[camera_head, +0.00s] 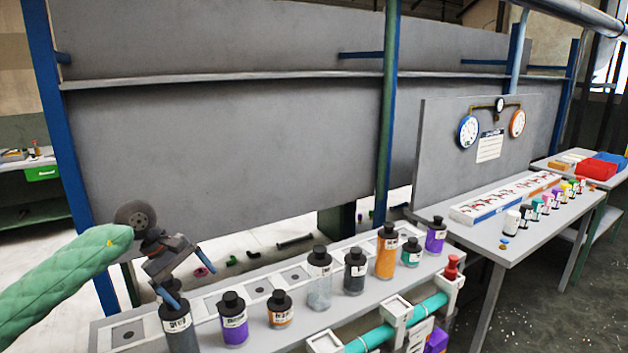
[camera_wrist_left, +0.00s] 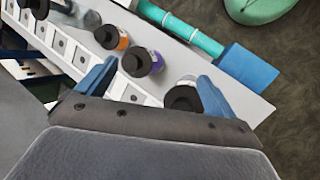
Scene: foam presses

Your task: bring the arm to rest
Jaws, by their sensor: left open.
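My left gripper (camera_head: 195,286) is at the near left end of the shelf in the head view, its arm in a green sleeve. Its two blue fingers stand wide apart in the left wrist view (camera_wrist_left: 157,72), with nothing clamped. A dark grey bottle with a black cap (camera_head: 180,328) stands upright just below the gripper; in the wrist view its cap (camera_wrist_left: 183,98) shows close to the right finger. A purple bottle (camera_head: 234,326) and an orange-brown bottle (camera_head: 281,314) stand beside it. My right gripper is not in view.
More bottles stand along the shelf, among them a clear one (camera_head: 319,285) and a tall orange one (camera_head: 386,255). A teal roll (camera_head: 370,340) runs along the shelf's front. A side table (camera_head: 520,241) at right holds small bottles. A large grey panel (camera_head: 230,150) stands behind.

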